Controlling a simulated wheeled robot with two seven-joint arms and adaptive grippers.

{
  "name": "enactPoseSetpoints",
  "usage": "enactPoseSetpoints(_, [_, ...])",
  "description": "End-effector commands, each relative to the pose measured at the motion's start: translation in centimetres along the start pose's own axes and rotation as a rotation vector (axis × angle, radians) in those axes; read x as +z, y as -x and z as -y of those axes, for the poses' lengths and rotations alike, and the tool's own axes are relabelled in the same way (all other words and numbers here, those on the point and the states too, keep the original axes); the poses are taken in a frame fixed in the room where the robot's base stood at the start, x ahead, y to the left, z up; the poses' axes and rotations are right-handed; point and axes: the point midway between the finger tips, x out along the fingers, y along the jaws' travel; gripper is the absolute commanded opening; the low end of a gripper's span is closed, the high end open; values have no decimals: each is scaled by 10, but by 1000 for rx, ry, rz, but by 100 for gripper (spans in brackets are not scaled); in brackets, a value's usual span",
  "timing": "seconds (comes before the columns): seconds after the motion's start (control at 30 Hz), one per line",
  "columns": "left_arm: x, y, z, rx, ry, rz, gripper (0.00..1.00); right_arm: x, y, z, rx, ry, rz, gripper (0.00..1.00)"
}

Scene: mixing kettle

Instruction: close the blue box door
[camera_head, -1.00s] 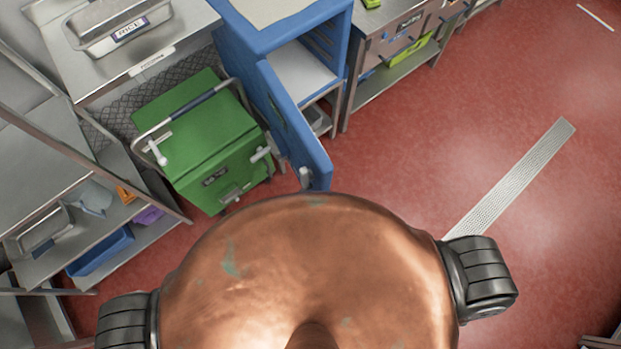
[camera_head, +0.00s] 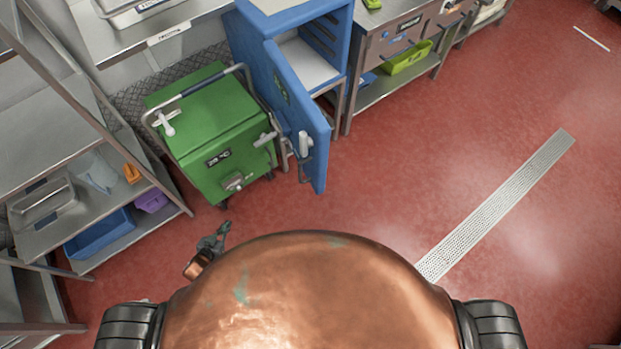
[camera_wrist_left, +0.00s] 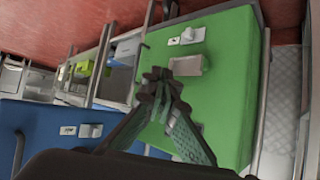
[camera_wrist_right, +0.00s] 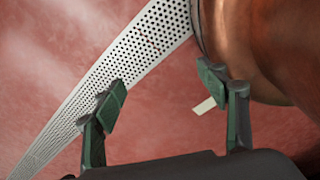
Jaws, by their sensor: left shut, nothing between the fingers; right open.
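The blue box (camera_head: 262,30) stands at the back middle in the head view. Its door (camera_head: 288,95) is swung open toward me, showing the pale inside. A metal handle (camera_head: 305,146) sits near the door's free edge. My left gripper (camera_head: 223,230) is shut and empty, over the floor in front of the green box, left of the door and apart from it. In the left wrist view, its closed fingertips (camera_wrist_left: 163,88) overlap the green box, with a blue panel (camera_wrist_left: 40,130) at lower left. My right gripper (camera_wrist_right: 163,85) is open and empty over the floor.
A green wheeled box (camera_head: 215,135) stands just left of the open door. Metal shelves (camera_head: 60,215) with trays and bins line the left side. A steel counter (camera_head: 395,45) stands right of the blue box. The red floor on the right is clear, with a drain grate (camera_head: 500,205).

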Motion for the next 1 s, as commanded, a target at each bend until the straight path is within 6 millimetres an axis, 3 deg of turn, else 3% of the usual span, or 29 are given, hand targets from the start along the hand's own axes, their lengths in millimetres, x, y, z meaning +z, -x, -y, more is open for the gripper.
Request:
enactPoseSetpoints(0.03, [-56,-13,-9,72,-33,-124,0,-3,-17,6,-6,0,-3,67])
enactPoseSetpoints(0.1, [-130,-12,-35,194,-62,-276,0,-2,-29,11,-11,-1,-1,67])
enactPoseSetpoints(0.2, [-213,10,-86,399,-111,-439,0,15,-43,15,-15,-3,22,67])
enactPoseSetpoints(0.3, [-262,45,-136,594,-158,-532,0,41,-52,16,-15,-7,56,67])
enactPoseSetpoints(0.4, [-284,76,-172,739,-194,-570,0,61,-56,13,-12,-8,81,67])
enactPoseSetpoints(0.57, [-298,98,-198,837,-219,-585,0,68,-58,6,-6,-6,89,67])
enactPoseSetpoints(0.83, [-316,78,-229,842,-218,-589,0,41,-62,1,-1,-1,53,67])
enactPoseSetpoints(1.0, [-330,59,-256,841,-217,-589,0,38,-65,2,-2,0,50,67])
